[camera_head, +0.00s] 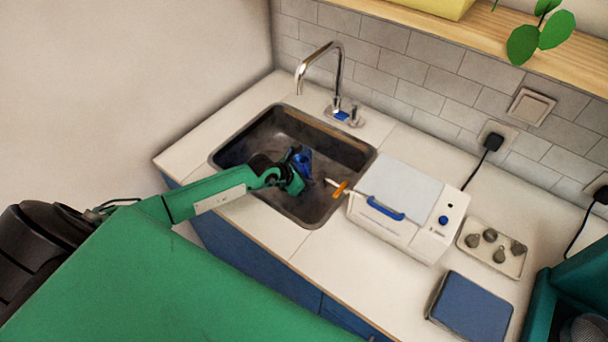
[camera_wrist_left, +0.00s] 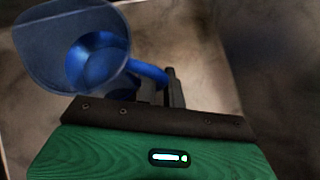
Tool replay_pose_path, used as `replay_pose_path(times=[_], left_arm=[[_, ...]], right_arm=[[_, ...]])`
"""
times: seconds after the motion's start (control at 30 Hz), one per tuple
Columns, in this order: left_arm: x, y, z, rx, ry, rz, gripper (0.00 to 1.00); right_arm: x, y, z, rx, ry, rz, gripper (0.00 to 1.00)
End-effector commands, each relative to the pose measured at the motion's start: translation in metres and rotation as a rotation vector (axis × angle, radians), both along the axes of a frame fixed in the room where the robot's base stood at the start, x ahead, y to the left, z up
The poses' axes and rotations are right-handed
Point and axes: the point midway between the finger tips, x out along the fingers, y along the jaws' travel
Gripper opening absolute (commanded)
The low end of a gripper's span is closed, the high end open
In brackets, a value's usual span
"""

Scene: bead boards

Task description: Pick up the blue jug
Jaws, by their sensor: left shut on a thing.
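The blue jug (camera_head: 303,157) is inside the sink (camera_head: 222,158), partly hidden behind my left gripper (camera_head: 297,169). In the left wrist view the jug (camera_wrist_left: 98,58) shows its wide open mouth and a handle on its right side. My left gripper (camera_wrist_left: 160,92) is shut on the jug's handle. I cannot tell whether the jug touches the sink floor. My right gripper is not in view.
A chrome tap (camera_head: 337,75) stands behind the sink. An orange-handled tool (camera_head: 341,189) lies at the sink's right rim beside a white appliance (camera_head: 405,212). A tray of small grey items (camera_head: 512,266) and a blue flat box (camera_head: 472,306) are further right.

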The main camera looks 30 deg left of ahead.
Motion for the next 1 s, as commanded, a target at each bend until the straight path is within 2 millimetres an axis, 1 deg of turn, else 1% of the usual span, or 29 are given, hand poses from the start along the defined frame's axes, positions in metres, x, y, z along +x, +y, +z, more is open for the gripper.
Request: replay_pose_path(times=[0.17,0.27,0.33,0.47,0.6,0.8,1.0], left_arm=[[0.001,0.0,0.008,0.0,-0.003,0.0,0.0],[0.001,0.001,0.02,0.0,-0.005,-0.001,0.0],[0.001,0.0,0.031,0.002,-0.006,-0.001,0.0],[0.001,0.001,0.061,0.002,-0.007,-0.002,0.0],[0.002,0.001,0.097,0.002,-0.008,-0.002,0.0],[0.001,0.0,0.143,0.001,-0.008,-0.001,0.0],[0.001,0.0,0.178,0.001,-0.006,0.0,0.0]], right_arm=[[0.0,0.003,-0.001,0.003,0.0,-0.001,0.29],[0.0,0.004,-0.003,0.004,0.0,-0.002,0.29],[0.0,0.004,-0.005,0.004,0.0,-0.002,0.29],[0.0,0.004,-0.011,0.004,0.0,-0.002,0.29],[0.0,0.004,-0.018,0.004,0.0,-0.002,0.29],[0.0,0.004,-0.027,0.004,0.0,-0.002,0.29],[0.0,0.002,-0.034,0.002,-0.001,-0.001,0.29]])
